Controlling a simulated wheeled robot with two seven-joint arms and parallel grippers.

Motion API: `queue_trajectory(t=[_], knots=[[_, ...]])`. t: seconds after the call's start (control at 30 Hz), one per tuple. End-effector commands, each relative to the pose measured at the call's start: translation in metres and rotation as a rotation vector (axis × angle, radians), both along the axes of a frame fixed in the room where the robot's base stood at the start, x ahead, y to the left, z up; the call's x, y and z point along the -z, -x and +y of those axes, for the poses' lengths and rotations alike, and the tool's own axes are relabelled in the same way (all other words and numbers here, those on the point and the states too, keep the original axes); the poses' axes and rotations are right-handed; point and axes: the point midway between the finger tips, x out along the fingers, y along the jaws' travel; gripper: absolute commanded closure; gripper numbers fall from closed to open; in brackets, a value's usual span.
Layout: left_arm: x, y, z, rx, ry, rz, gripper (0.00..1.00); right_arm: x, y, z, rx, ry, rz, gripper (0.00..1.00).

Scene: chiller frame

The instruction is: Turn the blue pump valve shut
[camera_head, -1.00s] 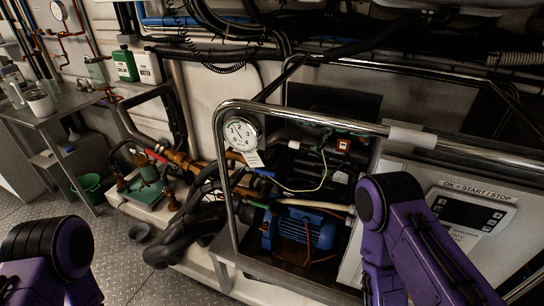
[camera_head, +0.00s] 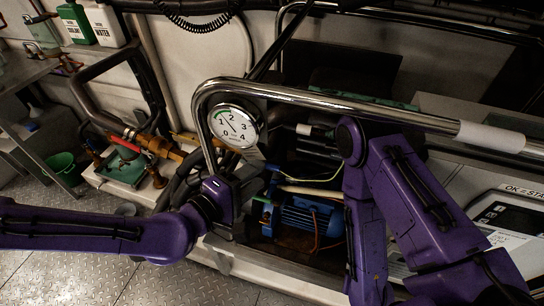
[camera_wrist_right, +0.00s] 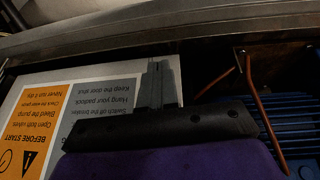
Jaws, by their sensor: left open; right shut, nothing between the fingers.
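The blue pump (camera_head: 312,215) sits low inside the chrome frame in the head view. A small blue handle (camera_head: 273,168), which looks like the valve's, shows above and left of it; its angle is hard to tell. My left gripper (camera_head: 238,188) is beside the frame's left post, left of the blue handle and apart from the pump. It is open, with its fingertips small and dark against the pipes. My right gripper (camera_wrist_right: 156,68) is shut and empty in the right wrist view, in front of a printed label. In the head view my right arm hides the area right of the pump.
The chrome rail (camera_head: 330,100) crosses above the pump and bends down at the left. A round gauge (camera_head: 235,126) hangs at this bend. A cabinet panel (camera_head: 505,220) stands at the right. Orange cables (camera_wrist_right: 254,95) run by the pump's blue fins in the wrist view.

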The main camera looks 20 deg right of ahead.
Motion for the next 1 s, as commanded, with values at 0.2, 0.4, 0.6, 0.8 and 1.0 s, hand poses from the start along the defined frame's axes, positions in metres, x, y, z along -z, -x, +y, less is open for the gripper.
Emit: queue_trajectory(t=[0.2,0.4,0.6,0.8,1.0], knots=[[0.007,-0.025,-0.041,0.001,-0.002,0.003,0.59,-0.014,0.0,0.0,0.0,0.001,-0.001,1.0],[0.013,-0.038,-0.057,-0.003,-0.002,0.003,0.59,-0.017,0.0,0.0,0.001,0.0,-0.001,1.0],[0.014,-0.039,-0.057,-0.005,-0.002,0.003,0.59,-0.017,0.0,0.0,0.0,0.001,-0.001,1.0],[0.014,-0.039,-0.057,-0.005,-0.003,0.002,1.0,-0.017,0.0,0.0,0.0,0.001,-0.001,1.0],[0.014,-0.04,-0.057,-0.005,-0.005,0.001,1.0,-0.017,-0.001,0.0,0.0,0.0,-0.001,1.0]])
